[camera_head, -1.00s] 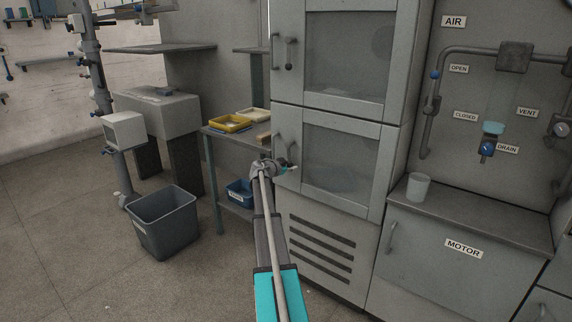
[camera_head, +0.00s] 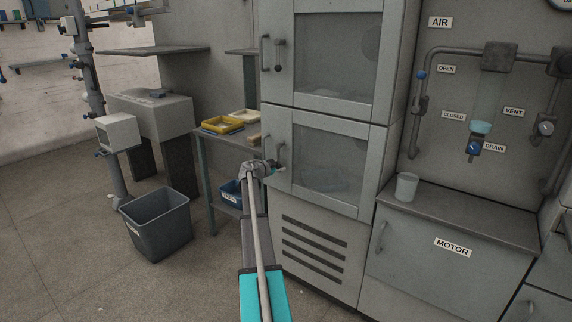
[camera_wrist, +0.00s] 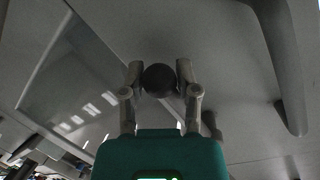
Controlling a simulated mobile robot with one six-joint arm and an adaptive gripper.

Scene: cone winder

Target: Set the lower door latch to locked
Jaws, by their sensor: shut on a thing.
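The lower cabinet door (camera_head: 335,163) is closed, with a grey frame and a window. Its bar handle (camera_head: 267,146) is on the left edge. The lower latch (camera_head: 282,153) is just right of the handle and small in the head view; its end is at my gripper (camera_head: 277,168). In the wrist view, my gripper (camera_wrist: 159,80) is shut on the latch's dark round knob (camera_wrist: 159,78), one finger on each side. The latch's arm is mostly hidden there, so I cannot read its setting. The door handle (camera_wrist: 285,70) curves past on the right of that view.
The upper door (camera_head: 335,55) has its own handle and latch (camera_head: 279,56), hanging down. A side table (camera_head: 228,143) with trays, a blue bin (camera_head: 230,192) and a grey waste bin (camera_head: 158,222) stand left. A cup (camera_head: 407,186) stands on the motor counter at right. Floor front left is clear.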

